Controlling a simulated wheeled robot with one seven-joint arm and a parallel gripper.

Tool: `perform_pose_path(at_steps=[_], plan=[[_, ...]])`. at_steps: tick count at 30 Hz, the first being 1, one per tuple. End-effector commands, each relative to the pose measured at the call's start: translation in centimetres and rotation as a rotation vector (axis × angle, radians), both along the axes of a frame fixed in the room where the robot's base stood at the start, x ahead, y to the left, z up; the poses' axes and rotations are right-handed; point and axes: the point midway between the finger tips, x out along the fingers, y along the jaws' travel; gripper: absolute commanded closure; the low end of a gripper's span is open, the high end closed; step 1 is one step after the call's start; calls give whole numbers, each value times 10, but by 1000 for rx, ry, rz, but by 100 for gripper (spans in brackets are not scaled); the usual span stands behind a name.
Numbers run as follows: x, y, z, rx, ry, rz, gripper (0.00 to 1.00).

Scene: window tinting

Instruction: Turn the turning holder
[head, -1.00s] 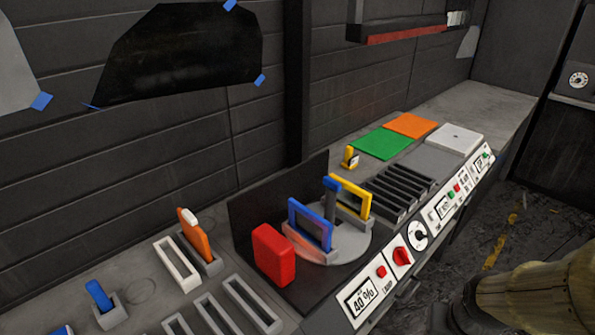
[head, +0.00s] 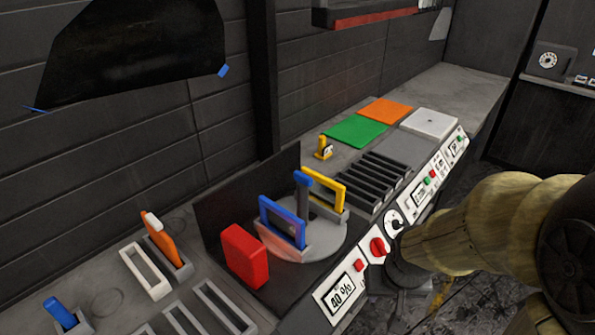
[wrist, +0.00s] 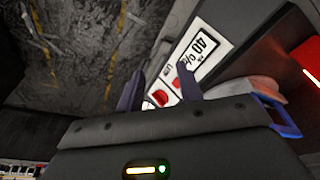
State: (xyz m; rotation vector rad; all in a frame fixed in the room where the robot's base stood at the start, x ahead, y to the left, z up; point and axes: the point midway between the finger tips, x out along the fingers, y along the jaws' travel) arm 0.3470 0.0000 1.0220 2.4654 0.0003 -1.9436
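The turning holder is a grey round disc (head: 330,240) on the bench in the head view. It carries a blue-framed pane (head: 283,222), a yellow-framed pane (head: 330,187) and an upright blue-topped post (head: 303,182) between them. In the wrist view, the disc's edge (wrist: 258,88) and part of the blue frame (wrist: 275,118) show at the right. My gripper (wrist: 161,86) has its two dark fingers apart with nothing held between them. It is over the front control panel, apart from the disc. In the head view, my arm comes in from the right and the fingers are not clear.
A red block (head: 245,256) stands left of the disc. The front panel has a 40% display (head: 342,293), a red knob (head: 377,247) and a dial (head: 393,220). Dark slots (head: 378,180) lie to the right, slotted holders (head: 210,308) to the left.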

Motion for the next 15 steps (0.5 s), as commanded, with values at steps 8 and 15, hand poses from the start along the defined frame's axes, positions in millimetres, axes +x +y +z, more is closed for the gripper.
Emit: perform_pose_path(at_steps=[8,15], plan=[[53,-15,1,-62,-171,91,64],[136,-17,12,-62,-487,296,64]])
